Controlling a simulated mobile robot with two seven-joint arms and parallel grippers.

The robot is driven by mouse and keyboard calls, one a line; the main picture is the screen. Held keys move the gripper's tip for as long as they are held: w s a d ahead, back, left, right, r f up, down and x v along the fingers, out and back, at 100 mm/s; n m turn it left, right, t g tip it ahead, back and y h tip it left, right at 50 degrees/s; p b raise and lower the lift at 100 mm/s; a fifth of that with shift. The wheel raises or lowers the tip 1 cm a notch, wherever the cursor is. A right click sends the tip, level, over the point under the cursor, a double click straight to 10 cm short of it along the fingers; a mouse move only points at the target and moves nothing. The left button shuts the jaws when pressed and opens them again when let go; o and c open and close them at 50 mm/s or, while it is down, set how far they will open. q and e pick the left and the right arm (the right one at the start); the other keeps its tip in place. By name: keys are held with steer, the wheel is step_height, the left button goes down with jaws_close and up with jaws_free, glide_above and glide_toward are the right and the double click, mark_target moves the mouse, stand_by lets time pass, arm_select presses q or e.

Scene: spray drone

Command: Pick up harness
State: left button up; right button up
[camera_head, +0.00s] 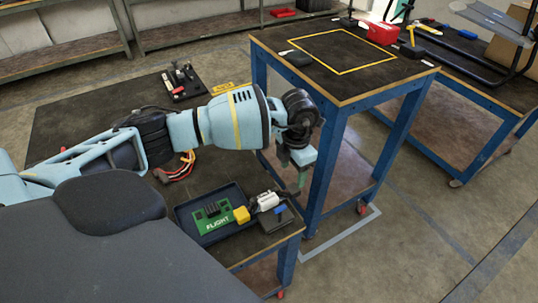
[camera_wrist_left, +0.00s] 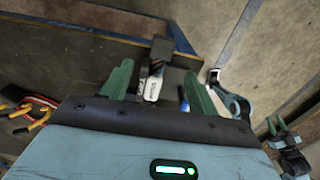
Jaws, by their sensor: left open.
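A bundle of red, orange and black wires (camera_head: 178,170), which looks like the harness, lies beside my left forearm, partly hidden by it. Similar red, yellow and black wires (camera_wrist_left: 32,106) show at the left edge of the left wrist view. My left gripper (camera_head: 301,180) is open and points down, to the right of the wires and above the right end of the small table. In the wrist view its green fingers (camera_wrist_left: 158,88) stand apart, with a white item (camera_wrist_left: 153,84) seen beyond them, apparently not held.
The small table holds a dark tray (camera_head: 188,213) with a green board (camera_head: 213,216) and yellow block (camera_head: 241,215). A white part (camera_head: 267,201) lies beside it. A taller blue-legged table (camera_head: 276,60) with a yellow-outlined square (camera_head: 340,70) stands close behind the gripper.

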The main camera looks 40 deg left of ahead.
mark_target(293, 188)
arm_select(q)
steer(key=shift+w+d+f, duration=0.1)
steer(key=shift+w+f, duration=0.05)
steer(key=shift+f, duration=1.85)
steer(key=shift+w+d+f, duration=0.1)
steer(key=shift+f, duration=1.85)
steer(key=c, duration=1.1)
